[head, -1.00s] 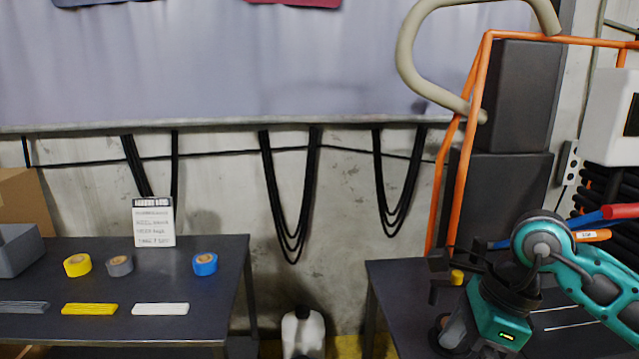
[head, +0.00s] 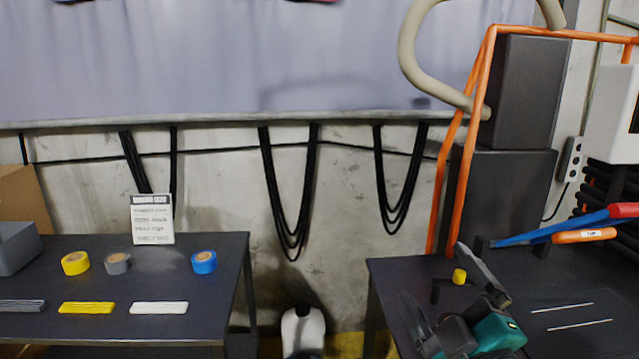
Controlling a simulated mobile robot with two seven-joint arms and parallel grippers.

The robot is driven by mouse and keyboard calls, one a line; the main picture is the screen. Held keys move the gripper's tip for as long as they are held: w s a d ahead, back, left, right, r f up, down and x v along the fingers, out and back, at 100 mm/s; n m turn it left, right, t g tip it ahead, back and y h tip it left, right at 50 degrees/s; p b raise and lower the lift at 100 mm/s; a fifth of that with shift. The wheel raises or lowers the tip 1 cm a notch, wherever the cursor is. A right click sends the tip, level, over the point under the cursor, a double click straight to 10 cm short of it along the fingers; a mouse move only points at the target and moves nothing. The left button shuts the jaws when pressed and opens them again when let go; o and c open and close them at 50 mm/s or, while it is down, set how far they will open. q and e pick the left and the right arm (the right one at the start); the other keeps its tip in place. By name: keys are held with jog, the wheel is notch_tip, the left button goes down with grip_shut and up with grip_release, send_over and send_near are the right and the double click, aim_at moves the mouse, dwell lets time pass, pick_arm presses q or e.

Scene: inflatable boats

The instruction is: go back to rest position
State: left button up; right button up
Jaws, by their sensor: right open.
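My right gripper (head: 434,273) shows at the lower right, low over the right dark table (head: 385,272). Its two dark fingers are spread and point up and away, with nothing seen held between them. Its teal body sits at the bottom edge of the view. A small yellow piece on a dark bracket (head: 459,276) shows between the fingers in the picture; I cannot tell whether they touch it. My left gripper is not in view.
The right table also holds a blue and red tool (head: 550,232), an orange-handled tool (head: 584,236) and two thin rods (head: 580,324). The left table (head: 215,270) carries tape rolls (head: 204,262), strips and a sign (head: 152,219). A white jug (head: 303,330) stands between the tables.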

jog(key=s+d+f+m+g+h, duration=0.2)
jog(key=f+m, duration=0.1)
jog(key=f, duration=0.2)
jog(key=s+d+f+m+g+h, duration=0.1)
jog(key=d+f+m+g+h, duration=0.2)
jog(key=f, duration=0.2)
jog(key=s+f+m+g+y, duration=0.1)
jog(key=s+f+m+g, duration=0.2)
jog(key=s+f+g, duration=0.45)
jog(key=s+f+m+g, duration=0.35)
jog(key=s+f, duration=0.45)
jog(key=s, duration=0.4)
jog(key=w+a+f+n+t+y, duration=0.1)
jog(key=w+a+f+t+y, duration=0.1)
jog(key=w+f+t, duration=0.4)
notch_tip(320, 180, down, 2)
jog(key=shift+w+a+f+t, duration=0.3)
jog(key=shift+w+a, duration=0.2)
jog(key=shift+w, duration=0.55)
jog(key=shift+r+n, duration=0.1)
jog(key=shift+n, duration=0.15)
jog(key=shift+c, duration=0.3)
